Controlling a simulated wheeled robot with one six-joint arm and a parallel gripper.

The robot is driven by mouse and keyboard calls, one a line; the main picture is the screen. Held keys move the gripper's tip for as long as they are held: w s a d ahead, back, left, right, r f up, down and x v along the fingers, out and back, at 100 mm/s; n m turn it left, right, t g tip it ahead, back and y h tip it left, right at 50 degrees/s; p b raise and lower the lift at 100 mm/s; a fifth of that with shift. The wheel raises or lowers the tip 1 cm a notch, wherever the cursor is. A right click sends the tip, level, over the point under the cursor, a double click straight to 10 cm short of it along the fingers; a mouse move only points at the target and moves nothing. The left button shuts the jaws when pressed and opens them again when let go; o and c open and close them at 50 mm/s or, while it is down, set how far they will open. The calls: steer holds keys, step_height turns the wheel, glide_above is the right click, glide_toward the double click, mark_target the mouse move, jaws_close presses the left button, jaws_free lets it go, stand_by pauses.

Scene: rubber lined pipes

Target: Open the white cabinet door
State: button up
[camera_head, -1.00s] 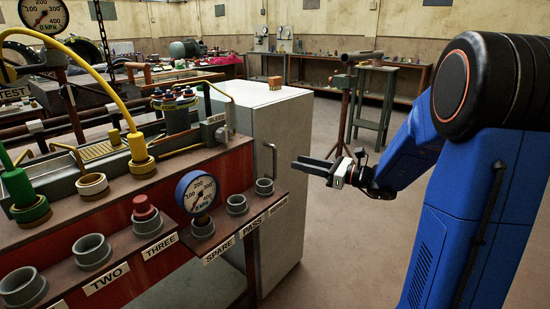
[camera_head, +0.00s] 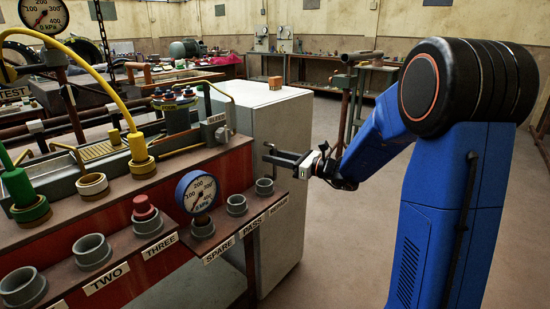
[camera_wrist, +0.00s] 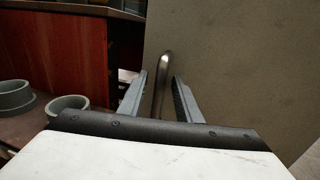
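The white cabinet (camera_head: 250,108) stands behind the workbench, and its door (camera_head: 290,235) fills the upper right of the wrist view (camera_wrist: 230,70). A curved metal handle (camera_wrist: 164,66) sticks out from the door. My gripper (camera_head: 270,154) is at the handle, level with its middle in the head view. In the wrist view its two fingers (camera_wrist: 160,82) are apart, one on each side of the handle. A gap shows on both sides, so the fingers are around the handle without visibly gripping it. The door looks shut.
The workbench (camera_head: 120,235) with grey cups, a blue gauge (camera_head: 197,192) and labels lies left of my gripper, close to the cabinet front. A small brown block (camera_head: 275,83) sits on the cabinet top. The floor (camera_head: 335,220) right of the cabinet is clear.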

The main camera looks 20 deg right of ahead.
jaws_close()
steer(key=shift+d, duration=0.1)
